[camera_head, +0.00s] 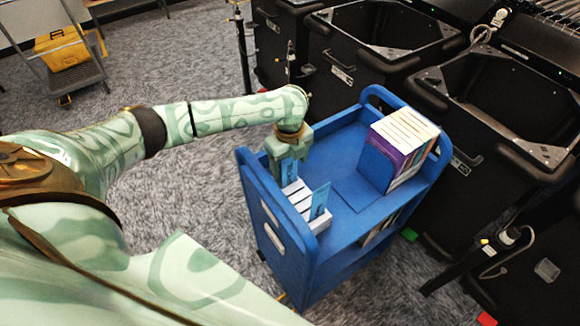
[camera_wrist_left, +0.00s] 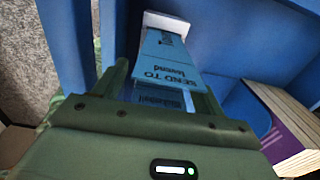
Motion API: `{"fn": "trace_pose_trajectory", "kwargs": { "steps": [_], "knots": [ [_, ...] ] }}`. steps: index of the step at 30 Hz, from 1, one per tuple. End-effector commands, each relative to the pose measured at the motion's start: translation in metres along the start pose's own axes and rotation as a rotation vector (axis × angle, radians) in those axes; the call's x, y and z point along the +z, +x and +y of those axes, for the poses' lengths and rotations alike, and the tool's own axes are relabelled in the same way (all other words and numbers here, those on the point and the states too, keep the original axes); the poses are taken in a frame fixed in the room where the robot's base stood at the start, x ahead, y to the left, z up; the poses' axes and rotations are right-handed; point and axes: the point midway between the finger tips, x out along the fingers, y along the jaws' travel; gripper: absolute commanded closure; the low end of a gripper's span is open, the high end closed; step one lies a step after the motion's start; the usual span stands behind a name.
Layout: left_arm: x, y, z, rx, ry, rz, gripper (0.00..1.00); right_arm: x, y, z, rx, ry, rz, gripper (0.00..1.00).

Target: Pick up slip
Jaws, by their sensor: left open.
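A blue slip (camera_head: 290,171) printed "SEND TO" stands in a white slotted holder (camera_head: 303,198) on the blue cart's top. My left gripper (camera_head: 286,168) is open, pointing down over the holder, with this slip between its fingers. In the left wrist view the slip (camera_wrist_left: 168,62) lies between the two green fingers (camera_wrist_left: 160,92), and its far end meets the white holder (camera_wrist_left: 166,21). Whether a finger touches it I cannot tell. A second blue slip (camera_head: 320,201) stands upright at the holder's right side. My right gripper is not in view.
The blue cart (camera_head: 345,160) has raised side walls. A stack of books (camera_head: 400,145) stands on its right part, and the middle of its top is clear. Black bins (camera_head: 495,105) stand close behind it. A yellow box (camera_head: 62,50) sits on a grey trolley at the far left.

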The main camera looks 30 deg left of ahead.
Motion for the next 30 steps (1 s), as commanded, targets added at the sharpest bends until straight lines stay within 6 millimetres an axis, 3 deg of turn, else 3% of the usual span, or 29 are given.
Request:
{"fn": "trace_pose_trajectory", "kwargs": {
  "steps": [1, 5, 6, 17, 30],
  "knots": [
    [0.0, -0.001, 0.0, 0.0, 0.0, 0.0, 0.29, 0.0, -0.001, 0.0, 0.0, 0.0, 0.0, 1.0],
    [0.0, -0.001, 0.0, 0.0, 0.0, 0.0, 0.65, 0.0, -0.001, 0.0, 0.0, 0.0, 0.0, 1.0],
    [0.0, -0.001, 0.0, 0.0, 0.0, 0.0, 0.7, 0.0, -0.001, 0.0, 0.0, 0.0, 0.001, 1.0],
    [0.0, -0.009, -0.001, -0.002, 0.001, 0.0, 0.7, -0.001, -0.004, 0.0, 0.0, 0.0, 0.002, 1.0],
    [0.0, -0.098, 0.0, -0.001, 0.0, 0.001, 0.7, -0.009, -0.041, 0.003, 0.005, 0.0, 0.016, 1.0]
  ]
}}
